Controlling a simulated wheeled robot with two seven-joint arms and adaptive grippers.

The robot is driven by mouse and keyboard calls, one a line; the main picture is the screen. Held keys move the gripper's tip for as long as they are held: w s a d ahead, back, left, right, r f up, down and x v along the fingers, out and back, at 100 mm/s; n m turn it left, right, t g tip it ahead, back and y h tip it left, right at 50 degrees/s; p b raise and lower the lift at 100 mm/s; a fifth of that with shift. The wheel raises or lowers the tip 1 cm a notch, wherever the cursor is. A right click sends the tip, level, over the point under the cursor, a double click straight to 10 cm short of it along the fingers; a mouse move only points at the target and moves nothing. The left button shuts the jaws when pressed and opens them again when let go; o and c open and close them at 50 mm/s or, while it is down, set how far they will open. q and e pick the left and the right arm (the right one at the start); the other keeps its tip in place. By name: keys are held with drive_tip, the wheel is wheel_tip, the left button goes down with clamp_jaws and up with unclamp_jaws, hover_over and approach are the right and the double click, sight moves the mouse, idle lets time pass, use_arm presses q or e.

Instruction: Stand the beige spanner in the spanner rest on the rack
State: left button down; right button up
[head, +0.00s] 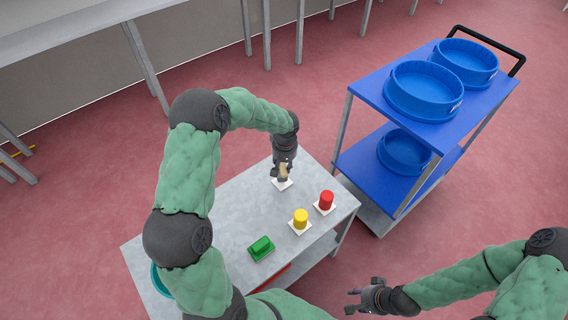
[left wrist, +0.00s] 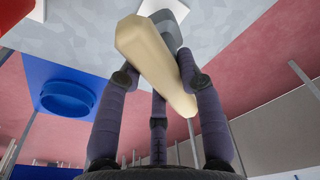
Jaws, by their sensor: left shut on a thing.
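My left gripper (head: 284,172) is shut on the beige spanner (head: 283,171), low over the far end of the grey metal table. In the left wrist view the spanner (left wrist: 152,55) is a thick beige piece, slanting between the fingers of the left gripper (left wrist: 162,82). A white square pad (head: 283,184) lies just below the spanner in the head view. Whether the spanner touches it, I cannot tell. A grey shape (left wrist: 178,28) shows behind the spanner; I cannot tell whether it is the spanner rest. My right gripper (head: 358,295) is open and empty, off the table's near right side.
On the table (head: 232,212) stand a red piece (head: 326,199) and a yellow piece (head: 300,217) on white pads, and a green block (head: 261,246). A blue trolley (head: 358,166) with blue round tubs (head: 425,92) stands to the right.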

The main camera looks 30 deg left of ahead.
use_arm(q)
drive_tip(key=shift+f+b, duration=1.25)
drive_tip(key=shift+f, duration=0.05)
drive_tip(key=c, duration=0.7)
unclamp_jaws()
drive_tip(key=shift+c, duration=0.2)
drive_tip(key=r, duration=0.8)
drive_tip(key=s+d+r, duration=0.1)
drive_tip(key=r, duration=0.3)
drive_tip(key=shift+s+f, duration=0.1)
